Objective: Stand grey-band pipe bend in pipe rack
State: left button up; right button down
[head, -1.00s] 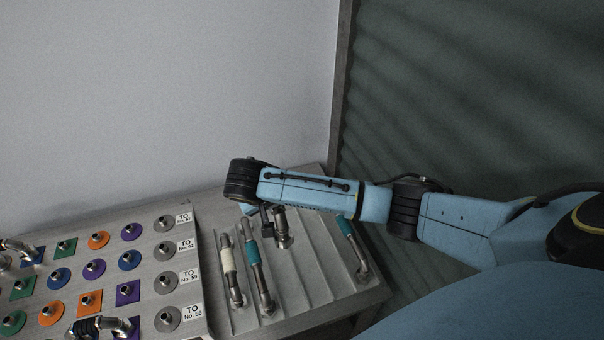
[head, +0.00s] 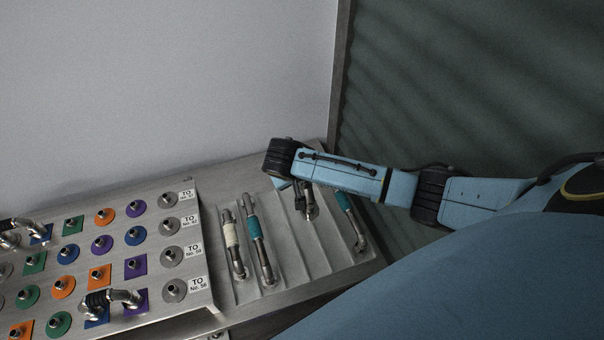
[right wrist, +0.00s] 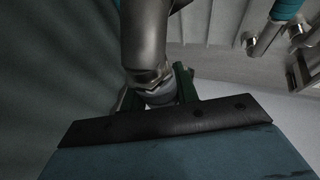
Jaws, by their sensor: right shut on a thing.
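In the head view the lower end of this pipe (head: 309,211) shows beneath my right wrist, which hides most of the gripper. It is over the ribbed grey pipe rack (head: 287,282); whether it touches the rack I cannot tell. A cream-band pipe (head: 231,236) and a teal-band pipe (head: 254,230) stand at the rack's left. Another teal-band pipe (head: 346,206) stands at its right. My left gripper is not in view.
Left of the rack is a metal panel (head: 215,300) with several coloured ports and labels. A black-band pipe bend (head: 97,300) sits on its front part. A wall rises behind, and a dark green curtain-like surface (head: 470,80) lies to the right.

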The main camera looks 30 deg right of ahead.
notch_tip(320, 180, down, 14)
jog(key=b, duration=0.8)
jog(key=shift+f, duration=0.2)
dwell(1.4)
jog(key=shift+f+b, duration=0.35)
jog(key=shift+b, duration=0.1)
dwell(0.4)
jog(key=shift+f+b, duration=1.05)
jog(key=shift+f, duration=0.65)
jog(key=shift+f, duration=0.25)
jog(key=c, duration=1)
grip_release()
jog(key=shift+s, duration=0.1)
jog(key=shift+o, duration=0.2)
jog(key=p+v, duration=0.2)
jog(key=v, duration=1.1)
